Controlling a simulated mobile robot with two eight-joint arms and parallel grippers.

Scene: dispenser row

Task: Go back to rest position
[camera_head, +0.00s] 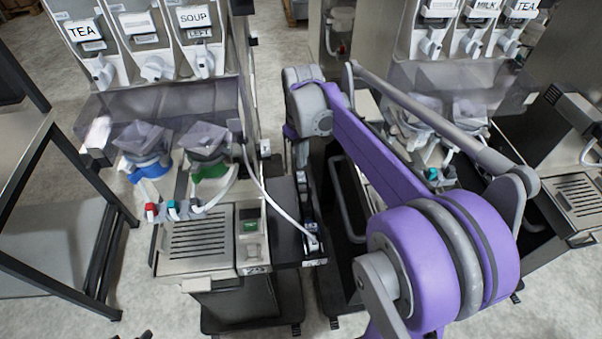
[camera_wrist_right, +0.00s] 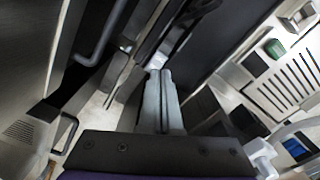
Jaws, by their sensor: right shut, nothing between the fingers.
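My right arm (camera_head: 375,155), purple and grey, reaches from the lower right up and toward the middle in the head view. Its wrist (camera_head: 308,108) is bent downward beside the left dispenser. In the right wrist view my right gripper (camera_wrist_right: 160,75) has its two grey fingers together, with nothing between them. The fingers point down into the narrow space between the machines. In the head view the wrist and arm largely hide this gripper. My left gripper is not in view.
The left dispenser (camera_head: 195,247) has TEA and SOUP labels, blue and green funnels and a drip grate. A white hose (camera_head: 258,185) hangs at its right side. Another dispenser (camera_head: 578,195) stands at right, partly behind my arm. A dark-framed table (camera_head: 50,225) is at left; bare floor (camera_head: 60,310) lies in front.

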